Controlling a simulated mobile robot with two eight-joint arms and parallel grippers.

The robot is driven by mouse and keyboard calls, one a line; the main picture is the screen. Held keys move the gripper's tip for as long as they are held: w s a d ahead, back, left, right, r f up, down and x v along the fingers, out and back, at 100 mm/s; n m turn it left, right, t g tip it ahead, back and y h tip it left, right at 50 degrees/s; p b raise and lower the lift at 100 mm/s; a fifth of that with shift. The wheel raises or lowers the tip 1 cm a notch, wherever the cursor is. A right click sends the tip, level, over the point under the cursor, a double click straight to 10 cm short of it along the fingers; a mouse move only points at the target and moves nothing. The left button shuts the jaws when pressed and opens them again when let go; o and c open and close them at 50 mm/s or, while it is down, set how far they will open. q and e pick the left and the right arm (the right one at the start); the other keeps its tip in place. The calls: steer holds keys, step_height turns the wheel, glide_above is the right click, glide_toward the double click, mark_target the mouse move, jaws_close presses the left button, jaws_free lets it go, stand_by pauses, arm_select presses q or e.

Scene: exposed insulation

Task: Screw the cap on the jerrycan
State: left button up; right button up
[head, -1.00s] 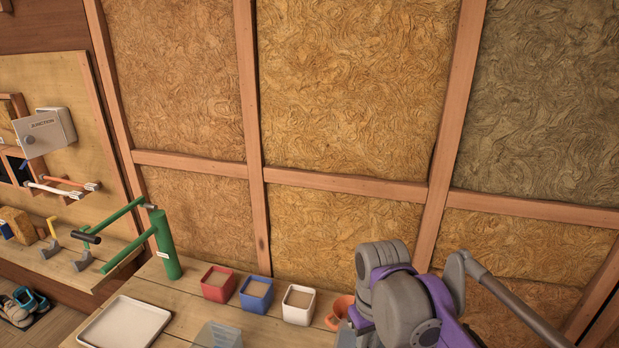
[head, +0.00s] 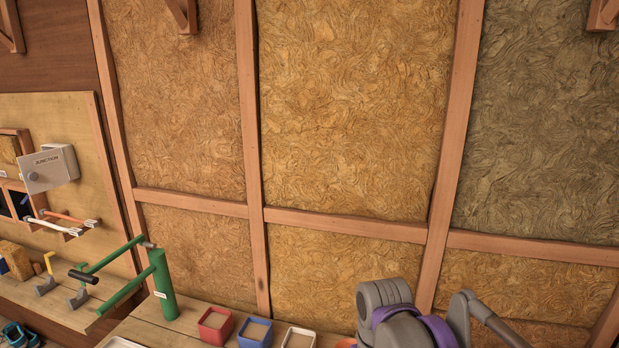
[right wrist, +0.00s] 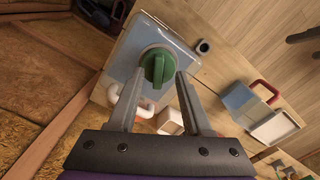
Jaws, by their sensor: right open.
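In the right wrist view, a green cap (right wrist: 158,66) with a raised grip bar sits over the top of a pale grey-blue container (right wrist: 123,50), which looks like the jerrycan seen from above. How far the cap is turned on cannot be told. My right gripper (right wrist: 161,72) is open, with one finger on each side of the cap and the tips close to its edge. The jerrycan and cap are out of the head view; only part of my right arm shows there at the bottom right. My left gripper is in neither view.
Red (head: 215,325), blue (head: 254,332) and white (head: 298,338) pots stand along the bench, near a green cylinder (head: 164,285). The insulated wall (head: 350,110) rises behind. The wrist view shows a red-handled item (right wrist: 266,91) and a small dark-mouthed ring (right wrist: 203,46).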

steer(key=shift+w+r+p, duration=0.2)
steer(key=shift+r+p, duration=1.3)
steer(key=shift+r, duration=1.85)
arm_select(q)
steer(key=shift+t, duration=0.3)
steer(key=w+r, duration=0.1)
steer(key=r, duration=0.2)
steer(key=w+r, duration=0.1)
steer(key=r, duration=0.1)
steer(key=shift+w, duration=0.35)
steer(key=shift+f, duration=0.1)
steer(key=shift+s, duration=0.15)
arm_select(e)
steer(key=shift+s, duration=0.15)
steer(key=shift+d, duration=0.1)
steer(key=s+d+f+m+t, duration=0.2)
steer(key=s+d+f+t, duration=0.4)
steer(key=s+f, duration=0.4)
step_height(320, 180, down, 3)
steer(key=shift+s+d+r+m, duration=0.2)
steer(key=shift+d+m, duration=0.1)
steer(key=shift+m, duration=0.1)
